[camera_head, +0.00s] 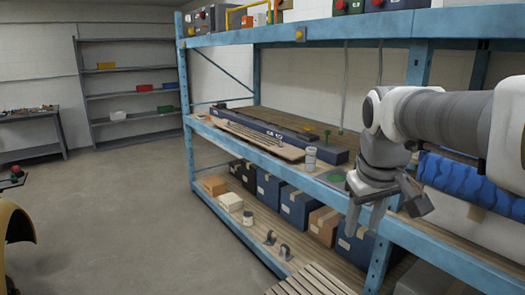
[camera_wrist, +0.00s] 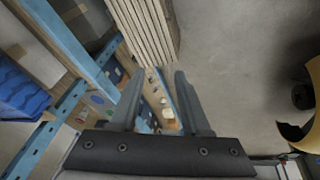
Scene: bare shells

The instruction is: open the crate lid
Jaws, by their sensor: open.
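A slatted wooden panel, which looks like the crate lid (camera_head: 312,280), is at the bottom edge of the head view, partly cut off. Pale slats, likely the same panel, show at the top of the wrist view (camera_wrist: 146,28). I cannot tell whether it is fully shut, and no handle is clear. My gripper (camera_head: 364,226) points down in front of the blue shelf rack, above and beyond the slats in the head view. Its two fingers stand apart, empty, in the wrist view (camera_wrist: 157,82). They touch nothing that I can see.
The blue rack (camera_head: 250,152) runs along the right, with a blue bundle (camera_head: 470,185) near my arm. Blue boxes (camera_head: 298,208) and cartons fill its lower shelf. The grey floor (camera_head: 130,220) at left is open. A yellow curved object (camera_head: 14,225) stands at the left edge.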

